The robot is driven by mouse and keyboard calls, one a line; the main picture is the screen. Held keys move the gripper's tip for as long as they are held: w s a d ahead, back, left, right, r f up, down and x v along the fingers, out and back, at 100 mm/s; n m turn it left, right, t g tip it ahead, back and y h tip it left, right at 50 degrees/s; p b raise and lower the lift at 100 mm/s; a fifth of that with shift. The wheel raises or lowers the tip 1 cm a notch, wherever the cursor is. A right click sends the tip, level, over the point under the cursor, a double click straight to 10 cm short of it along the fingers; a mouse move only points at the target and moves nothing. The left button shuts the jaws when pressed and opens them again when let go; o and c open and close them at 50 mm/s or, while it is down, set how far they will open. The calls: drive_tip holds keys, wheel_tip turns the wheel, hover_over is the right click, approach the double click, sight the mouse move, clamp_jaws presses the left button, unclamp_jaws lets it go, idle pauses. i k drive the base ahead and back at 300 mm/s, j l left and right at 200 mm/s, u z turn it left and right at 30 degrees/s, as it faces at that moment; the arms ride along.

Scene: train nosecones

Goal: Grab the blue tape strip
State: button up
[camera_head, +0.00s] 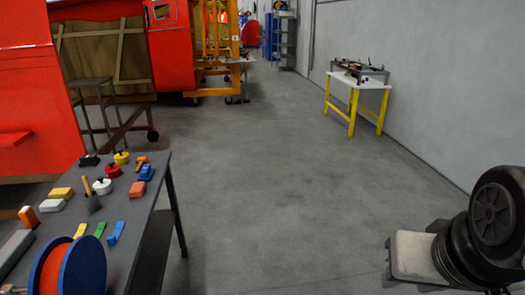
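A blue tape strip (116,232) lies near the right edge of a dark grey table (133,213) at the lower left. It is the rightmost of a short row, beside a green strip (100,229) and a yellow strip (81,230). A large spool (82,268) with blue rims and an orange middle stands just in front of the row. The blue strip looks uncovered. Part of my arm seems to show at the lower right, well away from the table. No gripper fingers can be made out.
More items on the table include a blue block (146,172), an orange block (137,189), a grey holder (93,203) and several tape rolls. A stool (95,85) and red bodywork (30,100) stand behind. A white-topped table with yellow legs (352,108) is far right. Mid-floor is clear.

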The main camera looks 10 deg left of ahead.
sight(113, 241)
drive_tip(key=i+j+u, duration=0.1)
drive_tip(key=i+u, duration=0.35)
drive_tip(key=i, duration=0.25)
drive_tip(key=i+l+u, duration=0.15)
drive_tip(key=i+u, duration=0.3)
drive_tip(key=i, duration=0.25)
drive_tip(key=i+u, duration=0.3)
drive_tip(key=u, duration=0.2)
drive_tip(key=i+u, duration=0.3)
drive_tip(key=u, duration=0.2)
drive_tip(key=i+l+u, duration=0.15)
drive_tip(key=u, duration=0.3)
drive_tip(key=i+u, duration=0.4)
drive_tip(key=i+l+u, duration=0.2)
drive_tip(key=u, duration=0.2)
